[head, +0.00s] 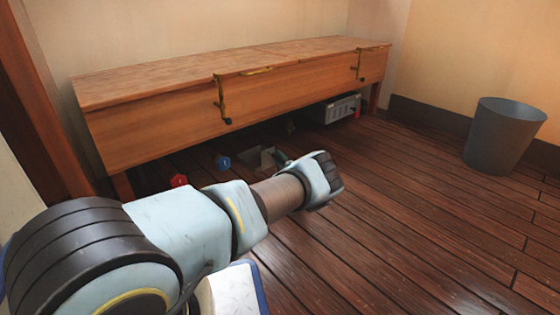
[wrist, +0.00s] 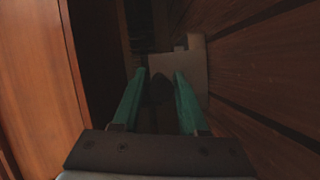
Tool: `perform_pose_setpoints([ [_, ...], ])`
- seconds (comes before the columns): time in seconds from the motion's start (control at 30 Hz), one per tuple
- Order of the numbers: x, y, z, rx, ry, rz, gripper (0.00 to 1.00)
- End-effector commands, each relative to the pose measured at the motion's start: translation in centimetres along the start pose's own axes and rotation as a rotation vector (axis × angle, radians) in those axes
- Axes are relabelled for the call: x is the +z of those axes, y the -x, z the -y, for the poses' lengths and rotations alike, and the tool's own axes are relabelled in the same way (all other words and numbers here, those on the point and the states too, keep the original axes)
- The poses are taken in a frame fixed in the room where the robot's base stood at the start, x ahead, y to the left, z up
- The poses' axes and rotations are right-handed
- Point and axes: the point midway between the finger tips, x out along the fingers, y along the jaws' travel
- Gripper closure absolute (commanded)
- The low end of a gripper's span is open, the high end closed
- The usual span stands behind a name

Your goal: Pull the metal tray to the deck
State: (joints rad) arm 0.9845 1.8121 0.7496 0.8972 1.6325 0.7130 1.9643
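In the wrist view the tray (wrist: 195,70) is a pale plate beyond the fingertips.
A long wooden bench (head: 160,125) with brass latches overhangs the area. Under it are a red object (head: 179,181), a blue object (head: 223,161) and a grey metal box (head: 335,109). A grey bin (head: 503,140) stands at right. The plank deck (head: 410,200) between is clear.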

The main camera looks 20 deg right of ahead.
Motion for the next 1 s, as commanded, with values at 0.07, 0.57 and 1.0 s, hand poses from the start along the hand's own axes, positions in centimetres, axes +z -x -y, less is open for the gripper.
perform_pose_setpoints([
  [0.07, 0.0, 0.01, 0.02, 0.0, 0.0, 0.0, 0.67],
  [0.57, 0.0, 0.02, 0.04, 0.0, 0.0, 0.0, 1.0],
  [1.0, 0.01, 0.03, 0.04, 0.0, 0.0, 0.0, 1.0],
])
